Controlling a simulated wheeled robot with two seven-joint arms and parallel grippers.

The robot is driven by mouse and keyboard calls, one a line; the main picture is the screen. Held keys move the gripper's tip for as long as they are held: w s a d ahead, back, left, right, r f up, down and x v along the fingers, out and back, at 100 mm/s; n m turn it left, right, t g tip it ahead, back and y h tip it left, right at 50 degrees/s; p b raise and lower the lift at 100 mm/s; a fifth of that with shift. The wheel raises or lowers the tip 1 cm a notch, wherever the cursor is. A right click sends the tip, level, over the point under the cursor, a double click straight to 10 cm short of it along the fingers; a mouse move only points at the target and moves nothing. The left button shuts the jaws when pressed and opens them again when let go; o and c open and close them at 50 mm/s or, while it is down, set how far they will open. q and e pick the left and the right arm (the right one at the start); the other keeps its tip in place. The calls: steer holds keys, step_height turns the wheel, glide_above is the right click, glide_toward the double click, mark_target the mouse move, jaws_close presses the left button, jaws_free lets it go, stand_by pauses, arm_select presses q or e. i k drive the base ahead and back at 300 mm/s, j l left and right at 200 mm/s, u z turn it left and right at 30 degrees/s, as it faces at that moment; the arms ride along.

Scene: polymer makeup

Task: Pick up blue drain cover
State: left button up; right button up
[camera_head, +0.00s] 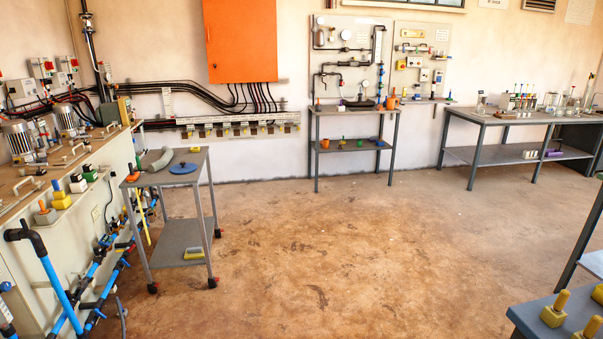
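A flat round blue disc (183,168), which looks like the blue drain cover, lies on the top shelf of a grey wheeled cart (205,160) at the left. A grey curved pipe piece (160,160) lies beside it to the left, and a small orange item (133,176) sits at the cart's left corner. Neither of my grippers is in view, so nothing of mine is near the disc.
A bench with motors and blue pipes (103,180) stands left of the cart. A grey rack (352,112) and a long table (520,121) stand along the back wall. A blue-grey table corner (535,318) juts in at bottom right. The brown floor (330,250) between them is open.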

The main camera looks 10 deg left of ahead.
mark_target(183, 168)
steer(key=i+u, duration=0.2)
steer(key=i, duration=0.5)
steer(key=i+u, duration=0.15)
steer(key=i, duration=0.6)
steer(key=i+l+u, duration=0.2)
steer(key=i, duration=0.5)
steer(key=i+u, duration=0.15)
steer(key=i, duration=0.45)
steer(key=i+u, duration=0.15)
steer(key=i, duration=0.45)
steer(key=i+l+u, duration=0.2)
steer(key=i, duration=0.35)
steer(key=i+u, duration=0.15)
steer(key=i, duration=0.45)
